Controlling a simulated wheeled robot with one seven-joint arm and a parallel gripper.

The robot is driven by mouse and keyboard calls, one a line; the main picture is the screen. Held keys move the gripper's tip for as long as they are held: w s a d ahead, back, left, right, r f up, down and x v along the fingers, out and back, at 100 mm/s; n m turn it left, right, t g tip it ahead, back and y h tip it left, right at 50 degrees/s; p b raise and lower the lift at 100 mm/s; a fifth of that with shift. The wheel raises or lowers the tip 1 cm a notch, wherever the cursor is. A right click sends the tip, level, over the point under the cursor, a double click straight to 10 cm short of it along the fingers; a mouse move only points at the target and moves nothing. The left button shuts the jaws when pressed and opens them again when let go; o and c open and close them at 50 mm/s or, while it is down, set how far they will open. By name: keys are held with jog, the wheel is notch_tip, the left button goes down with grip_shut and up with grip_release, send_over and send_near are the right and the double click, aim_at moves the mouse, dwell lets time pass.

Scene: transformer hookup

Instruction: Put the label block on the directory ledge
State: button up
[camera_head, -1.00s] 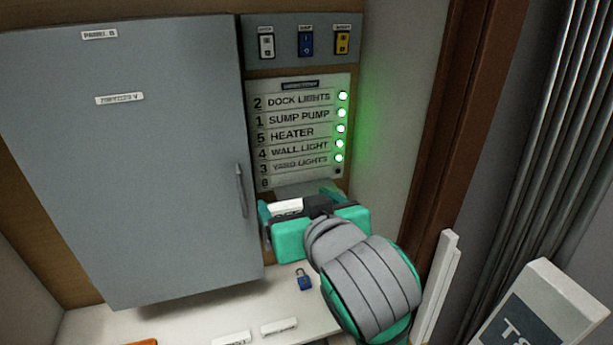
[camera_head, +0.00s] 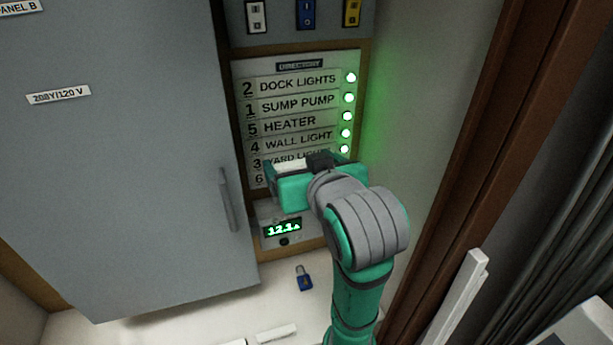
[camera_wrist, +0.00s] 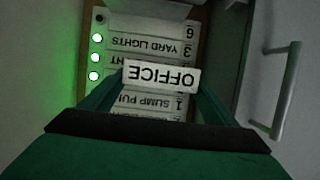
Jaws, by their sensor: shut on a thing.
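The label block (camera_wrist: 162,77) is white and reads OFFICE, upside down in the wrist view. My gripper (camera_wrist: 155,92) is shut on it, with a green finger at each side. In the head view the block's white top edge (camera_head: 290,163) shows at my gripper (camera_head: 305,172), which is in front of the lower directory rows. The directory (camera_head: 298,112) lists DOCK LIGHTS down to YARD LIGHTS. Its row 6 (camera_wrist: 160,32) looks blank, with a dark lamp (camera_wrist: 99,18). My gripper hides most of that row in the head view. I cannot tell whether the block touches the directory.
A grey panel door (camera_head: 120,150) with a handle (camera_head: 228,200) stands to the left. A meter (camera_head: 283,228) reading 12.1 is below my gripper. A blue padlock (camera_head: 304,278) and white blocks (camera_head: 275,334) lie on the bench. A wall and brown frame are at right.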

jog(key=w+f, duration=0.2)
jog(key=w, duration=0.1)
jog(key=w+f, duration=0.2)
jog(key=w, duration=0.1)
jog(key=w+d+f, duration=0.1)
jog(key=w+f, duration=0.2)
jog(key=shift+w+d+f, duration=0.1)
jog(key=shift+w+f, duration=0.35)
jog(key=shift+f, duration=0.05)
jog(key=shift+w+f, duration=0.15)
jog(key=shift+f, duration=0.75)
jog(key=shift+w+f, duration=0.1)
jog(key=shift+f, duration=0.8)
jog(key=shift+f, duration=0.1)
jog(key=o, duration=1)
